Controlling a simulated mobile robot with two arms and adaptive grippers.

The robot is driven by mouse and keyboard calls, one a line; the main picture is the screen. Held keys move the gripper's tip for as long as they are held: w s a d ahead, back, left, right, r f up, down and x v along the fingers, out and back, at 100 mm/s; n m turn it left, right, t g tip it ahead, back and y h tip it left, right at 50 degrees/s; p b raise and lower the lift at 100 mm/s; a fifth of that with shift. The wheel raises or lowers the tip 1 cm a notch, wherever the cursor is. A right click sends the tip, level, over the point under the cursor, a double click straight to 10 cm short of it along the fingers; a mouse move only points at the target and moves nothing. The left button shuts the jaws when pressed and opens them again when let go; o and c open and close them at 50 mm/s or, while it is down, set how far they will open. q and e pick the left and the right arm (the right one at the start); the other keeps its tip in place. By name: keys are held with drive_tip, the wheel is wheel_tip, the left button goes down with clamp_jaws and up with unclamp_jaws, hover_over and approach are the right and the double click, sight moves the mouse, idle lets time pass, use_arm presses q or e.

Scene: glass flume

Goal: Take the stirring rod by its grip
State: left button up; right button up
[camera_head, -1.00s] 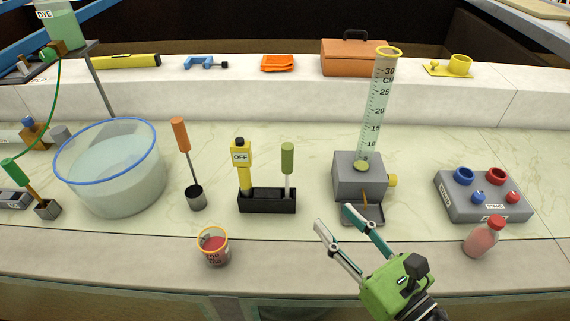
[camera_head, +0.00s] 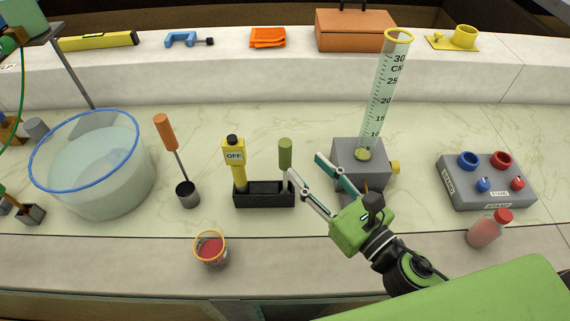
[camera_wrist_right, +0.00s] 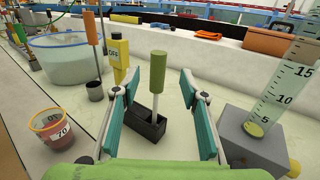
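A rod with an olive-green grip (camera_head: 285,153) and a pale shaft stands upright in a black holder (camera_head: 264,203). I take it for the stirring rod. My right gripper (camera_head: 305,165) is open and empty, just right of this grip in the head view. In the right wrist view, the green grip (camera_wrist_right: 158,71) shows between the two spread fingers (camera_wrist_right: 160,98), beyond their tips; I see no contact. Another rod with an orange grip (camera_head: 165,132) leans in a dark metal cup (camera_head: 188,196). My left gripper is not in view.
A yellow device marked OFF (camera_head: 234,165) stands in the same holder, left of the rod. A measuring cylinder (camera_head: 388,95) on a grey base (camera_head: 348,155) is close behind my right gripper. A red-filled cup (camera_head: 210,250) and blue-rimmed basin (camera_head: 75,178) are left.

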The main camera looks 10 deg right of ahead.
sight(289, 152)
drive_tip(key=shift+p+x, duration=0.6)
drive_tip(key=shift+x, duration=1.35)
drive_tip(key=p+x, duration=0.1)
drive_tip(key=x, duration=0.3)
drive_tip(key=shift+w+a+f+p, duration=0.15)
drive_tip(key=shift+w+a+p, duration=0.1)
drive_tip(key=shift+p, duration=0.05)
drive_tip(key=shift+w+a+f, duration=0.1)
drive_tip(key=shift+w+a, duration=0.05)
drive_tip(key=shift+w, duration=0.1)
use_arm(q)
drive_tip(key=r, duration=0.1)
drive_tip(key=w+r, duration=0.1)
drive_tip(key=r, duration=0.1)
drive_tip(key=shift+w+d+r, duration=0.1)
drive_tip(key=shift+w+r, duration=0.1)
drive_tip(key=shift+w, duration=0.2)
use_arm(e)
clamp_jaws()
